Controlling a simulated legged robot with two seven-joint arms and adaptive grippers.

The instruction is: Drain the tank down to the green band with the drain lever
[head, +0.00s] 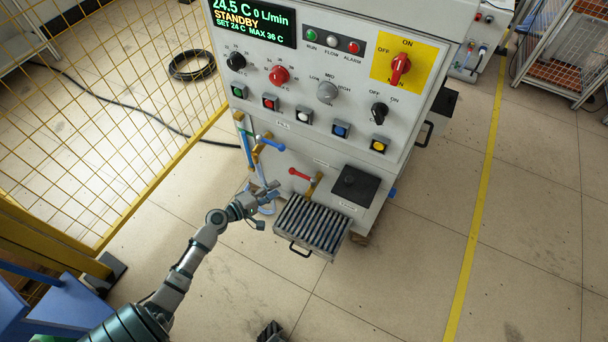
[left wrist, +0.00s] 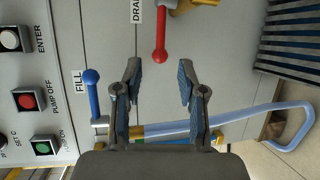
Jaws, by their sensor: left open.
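The red drain lever (head: 299,173) sits on a brass valve low on the front of the machine. In the left wrist view the red lever (left wrist: 160,42) hangs under the DRAIN label, beyond the fingertips and between their lines. My left gripper (head: 273,190) is open and empty, just below and left of the lever, apart from it. Its two fingers (left wrist: 160,82) show spread in the wrist view. A clear tube with pale blue (left wrist: 230,120) runs behind the right finger. The tank's level and the green band cannot be read clearly.
The blue fill lever (head: 273,144) is close at upper left. A slatted tray with a handle (head: 310,226) juts out below the drain lever, with a black box (head: 355,186) beside it. A yellow mesh fence (head: 110,130) stands left. A dark ribbed part shows at the bottom edge, unclear.

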